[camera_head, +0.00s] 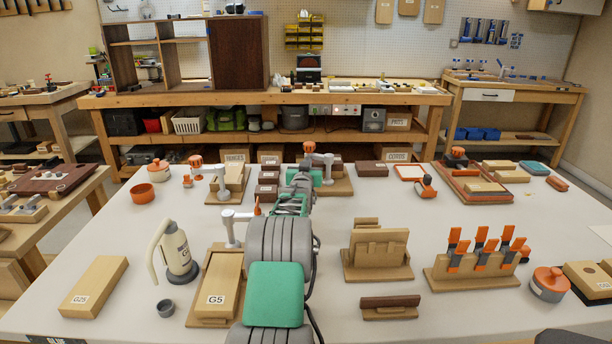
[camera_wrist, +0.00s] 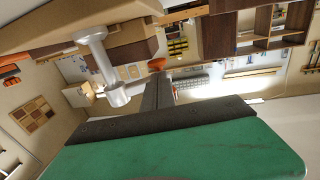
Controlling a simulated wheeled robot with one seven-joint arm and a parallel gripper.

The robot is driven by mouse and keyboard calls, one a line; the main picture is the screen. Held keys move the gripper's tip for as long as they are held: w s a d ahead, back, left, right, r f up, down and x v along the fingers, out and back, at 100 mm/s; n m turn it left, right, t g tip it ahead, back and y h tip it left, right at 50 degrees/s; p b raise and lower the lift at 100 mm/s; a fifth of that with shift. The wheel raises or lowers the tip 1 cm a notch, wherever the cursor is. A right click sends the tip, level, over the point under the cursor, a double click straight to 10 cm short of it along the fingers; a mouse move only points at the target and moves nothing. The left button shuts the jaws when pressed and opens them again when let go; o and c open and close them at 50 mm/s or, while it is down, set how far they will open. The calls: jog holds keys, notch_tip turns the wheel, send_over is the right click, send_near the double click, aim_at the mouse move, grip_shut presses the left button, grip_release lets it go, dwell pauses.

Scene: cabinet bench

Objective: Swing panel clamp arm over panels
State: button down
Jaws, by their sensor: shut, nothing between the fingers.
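The panel clamp (camera_head: 322,158) has a pale grey post and arm with an orange knob (camera_head: 309,147). It stands on a wooden base (camera_head: 342,187) near the middle back of the white table, beside dark panels. My gripper (camera_head: 304,167) is close to the knob, its tips partly hidden in the head view. In the wrist view, which is upside down, the dark fingers (camera_wrist: 158,88) are together and empty. The clamp's grey post (camera_wrist: 100,65) and the orange knob (camera_wrist: 157,63) show close by. I cannot tell whether the fingers touch the knob.
Similar clamps stand by a panel at the back left (camera_head: 216,178) and by the G5 panel (camera_head: 218,284). A cream jug (camera_head: 176,250) is at the left. A panel holder (camera_head: 378,257) and a rack of orange-handled tools (camera_head: 470,270) stand right of my arm.

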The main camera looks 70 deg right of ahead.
aim_at(315, 162)
jog(key=shift+s+d+f+b, duration=0.25)
jog(key=shift+d+b, duration=0.2)
jog(key=shift+b+x, duration=0.8)
jog(key=shift+b, duration=0.2)
jog(key=shift+w+d+r+b, duration=0.2)
jog(key=shift+w+d+b, duration=0.1)
jog(key=shift+d+b, duration=0.3)
jog(key=shift+d, duration=0.65)
jog(key=shift+w+d+m+g, duration=0.15)
jog(key=shift+d+m+g, duration=0.15)
jog(key=shift+m+g, duration=0.45)
jog(key=shift+d+r+g+h, duration=0.1)
jog(key=shift+d+g+h, duration=0.15)
jog(key=shift+g, duration=0.2)
jog(key=shift+s+d+p, duration=0.3)
jog(key=shift+s, duration=0.1)
